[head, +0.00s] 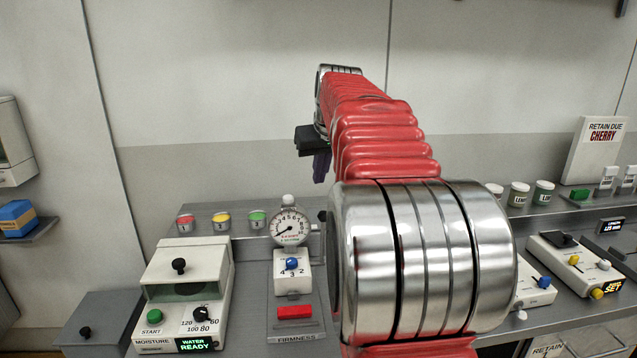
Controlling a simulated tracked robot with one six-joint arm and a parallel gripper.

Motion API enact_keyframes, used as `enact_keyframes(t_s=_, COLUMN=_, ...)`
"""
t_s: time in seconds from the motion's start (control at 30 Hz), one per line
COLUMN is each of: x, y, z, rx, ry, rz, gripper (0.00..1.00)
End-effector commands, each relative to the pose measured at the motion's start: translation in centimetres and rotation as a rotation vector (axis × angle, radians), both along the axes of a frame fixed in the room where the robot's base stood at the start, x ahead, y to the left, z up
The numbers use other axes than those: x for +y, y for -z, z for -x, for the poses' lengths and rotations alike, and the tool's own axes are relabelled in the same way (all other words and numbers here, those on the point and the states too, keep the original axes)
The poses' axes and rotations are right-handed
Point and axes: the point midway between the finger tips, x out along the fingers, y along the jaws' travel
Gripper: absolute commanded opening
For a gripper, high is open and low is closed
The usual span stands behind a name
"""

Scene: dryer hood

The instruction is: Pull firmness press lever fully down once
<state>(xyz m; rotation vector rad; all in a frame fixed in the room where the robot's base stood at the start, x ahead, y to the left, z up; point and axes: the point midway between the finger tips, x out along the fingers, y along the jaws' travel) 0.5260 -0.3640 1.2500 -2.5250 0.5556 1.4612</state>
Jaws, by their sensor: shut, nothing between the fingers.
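The firmness press (292,282) stands on the bench left of centre, above a "FIRMNESS" label. It has a round dial gauge (290,226), a blue knob (292,263) and a red block (295,312) at its base. A small black knob (322,216) on a short bar shows just right of the dial, partly behind my arm; it looks like the press lever, raised. My gripper (320,168), with dark purple fingers, is shut and empty. It hangs in the air above the press in the picture, apart from the knob. The press's right side is hidden by my arm.
The moisture box (185,275) reading "WATER READY" stands left of the press. Red, yellow and green-lidded tins (222,221) are behind. Jars (518,194) and another knobbed unit (575,264) are at right. The wall behind is bare.

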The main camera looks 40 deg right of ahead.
Motion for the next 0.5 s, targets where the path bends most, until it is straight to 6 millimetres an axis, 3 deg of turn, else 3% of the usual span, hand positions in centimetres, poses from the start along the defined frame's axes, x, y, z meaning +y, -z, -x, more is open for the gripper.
enact_keyframes(t_s=0.5, x=-1.6, y=6.2, z=-3.2, rx=0.002, ry=-0.001, rz=-0.001, gripper=0.00)
